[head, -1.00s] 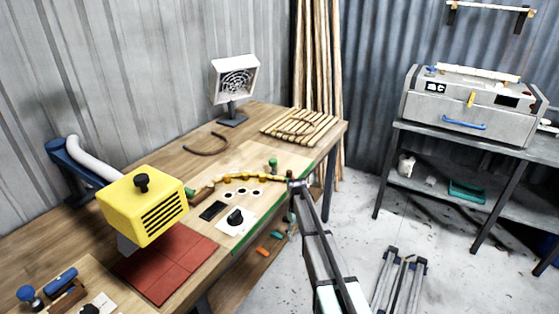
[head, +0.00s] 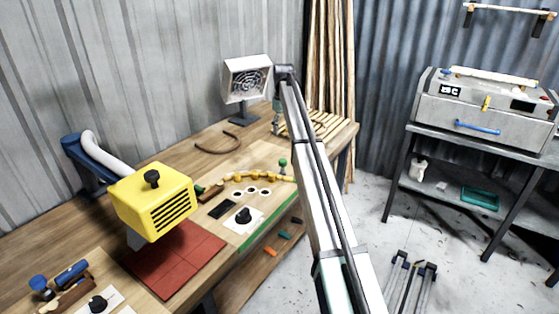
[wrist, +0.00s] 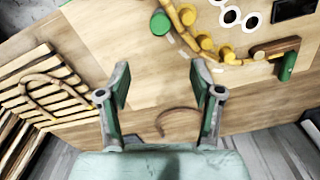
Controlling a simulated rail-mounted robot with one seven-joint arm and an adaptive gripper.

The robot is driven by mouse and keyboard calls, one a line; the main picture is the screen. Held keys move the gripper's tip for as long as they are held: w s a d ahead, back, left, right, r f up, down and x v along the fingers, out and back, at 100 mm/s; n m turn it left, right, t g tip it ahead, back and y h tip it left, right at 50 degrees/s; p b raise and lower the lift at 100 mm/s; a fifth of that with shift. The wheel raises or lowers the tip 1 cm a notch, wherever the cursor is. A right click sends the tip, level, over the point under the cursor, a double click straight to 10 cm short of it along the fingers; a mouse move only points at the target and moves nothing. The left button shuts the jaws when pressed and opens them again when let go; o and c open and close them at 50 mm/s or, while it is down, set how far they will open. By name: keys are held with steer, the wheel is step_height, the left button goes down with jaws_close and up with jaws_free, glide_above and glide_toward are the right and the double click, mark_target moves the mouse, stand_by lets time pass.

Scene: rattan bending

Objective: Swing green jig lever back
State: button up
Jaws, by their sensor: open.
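The bending jig (head: 222,190) is a pale board on the bench with a curved row of yellow pegs (head: 245,177). A green round-topped post (head: 283,164) stands at the right end of the row; its green top shows at the top of the wrist view (wrist: 160,22). At the other end is a brown bar with an upright green handle (wrist: 287,67). I cannot tell which green part is the lever. My gripper (wrist: 160,70) is open and empty, above the bench and apart from both green parts. In the head view my gripper (head: 277,118) is beyond the jig, near the slatted rack.
A slatted rack (wrist: 40,88) holds a bent loop. A brown curved piece (head: 217,143) lies on the bench. A fan heater (head: 247,80) stands behind. A yellow box (head: 153,203) is at left. Tall poles (head: 328,60) lean at the back. Bare bench lies between rack and jig.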

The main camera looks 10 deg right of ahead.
mark_target(283, 160)
step_height(283, 160, down, 16)
steer(key=p, duration=0.4)
jaws_close()
